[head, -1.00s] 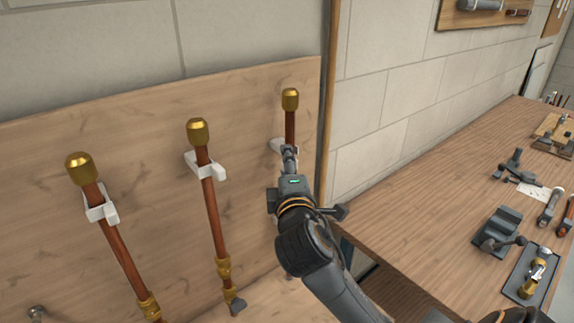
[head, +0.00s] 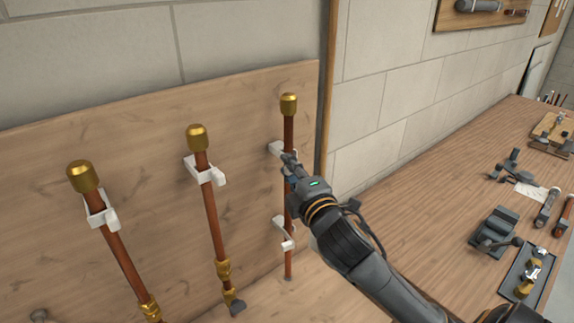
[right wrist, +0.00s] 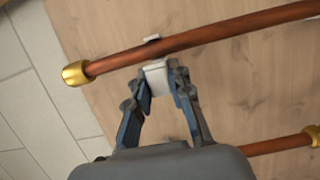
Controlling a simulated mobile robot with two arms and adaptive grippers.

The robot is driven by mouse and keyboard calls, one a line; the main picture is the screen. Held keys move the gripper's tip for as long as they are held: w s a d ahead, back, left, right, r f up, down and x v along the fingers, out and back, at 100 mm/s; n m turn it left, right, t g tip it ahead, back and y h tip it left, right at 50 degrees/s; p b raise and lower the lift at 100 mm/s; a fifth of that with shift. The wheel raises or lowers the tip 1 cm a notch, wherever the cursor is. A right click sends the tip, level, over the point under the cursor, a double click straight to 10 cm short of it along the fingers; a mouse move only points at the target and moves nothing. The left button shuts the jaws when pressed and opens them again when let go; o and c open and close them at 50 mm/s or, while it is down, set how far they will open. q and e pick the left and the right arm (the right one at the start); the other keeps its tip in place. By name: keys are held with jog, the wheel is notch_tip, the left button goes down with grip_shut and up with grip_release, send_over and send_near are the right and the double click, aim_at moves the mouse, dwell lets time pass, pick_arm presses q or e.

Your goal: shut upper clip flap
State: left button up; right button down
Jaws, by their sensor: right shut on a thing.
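The right copper pipe (head: 288,130) stands upright against the wooden panel, with a brass cap (head: 288,104) on top. The white upper clip (head: 275,148) sits around or beside it, partly hidden by my right gripper (head: 290,162). In the right wrist view, the white clip flap (right wrist: 157,75) is between the fingertips of my right gripper (right wrist: 160,80), which is shut on it beside the copper pipe (right wrist: 200,38). How far the flap is turned is hard to tell. A white lower clip (head: 283,232) shows farther down the same pipe. My left gripper is not in view.
Two more capped copper pipes, the middle one (head: 211,215) and the left one (head: 122,252), stand in white clips to the left. A wooden workbench (head: 430,220) with tools and a dark tray (head: 528,272) is at the right. A vertical edge strip (head: 328,100) borders the panel.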

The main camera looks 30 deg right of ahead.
jog(key=n+y, duration=0.1)
jog(key=y, duration=0.1)
jog(key=d+n+y, duration=0.1)
jog(key=n+y, duration=0.1)
jog(key=shift+s+f+y+p, duration=0.1)
jog(key=shift+s+y+p, duration=0.05)
jog(key=shift+y+p, duration=0.2)
jog(key=d+n+g+y+b, duration=0.1)
jog(key=n+g+y+b, duration=0.3)
jog(key=b, duration=0.3)
jog(key=w+d+n+g+y+b, duration=0.1)
jog(key=n+g+y+b, duration=0.3)
jog(key=y+b, duration=0.3)
jog(key=w+d+n+g+y+b, duration=0.1)
jog(key=n+g+y+b, duration=0.3)
jog(key=n+y+b, duration=0.1)
jog(key=shift+d+n+y+b, duration=0.3)
jog(key=shift+n+b, duration=0.3)
jog(key=shift+b, duration=0.3)
jog(key=c, duration=1.2)
grip_release()
jog(key=v, duration=1.2)
